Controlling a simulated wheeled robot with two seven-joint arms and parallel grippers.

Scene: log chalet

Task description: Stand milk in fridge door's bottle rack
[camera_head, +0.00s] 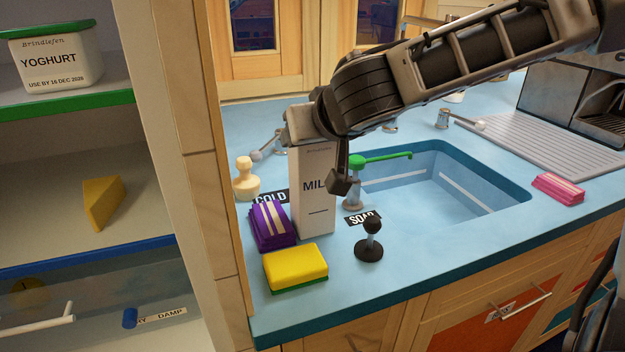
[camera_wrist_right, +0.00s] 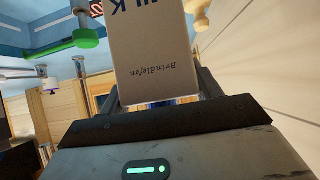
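The milk carton (camera_head: 315,190), tall, white and lettered "MIL…", stands upright on the blue counter left of the sink. My right gripper (camera_head: 335,160) is at its upper part, with one dark finger in front of its face. In the right wrist view the carton (camera_wrist_right: 155,55) lies between the two fingers (camera_wrist_right: 155,90); whether both press on it is unclear. The open fridge interior (camera_head: 85,150) fills the left of the head view. I cannot make out the door's bottle rack. My left gripper is not in view.
A purple cloth (camera_head: 270,227), yellow sponge (camera_head: 296,267) and cream-coloured bottle-like object (camera_head: 245,178) crowd the carton. The green soap tap (camera_head: 385,159) and black-knobbed stand (camera_head: 370,240) are to its right. Yoghurt (camera_head: 58,58) and cheese (camera_head: 102,202) sit on fridge shelves. A wooden post (camera_head: 200,170) separates fridge and counter.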

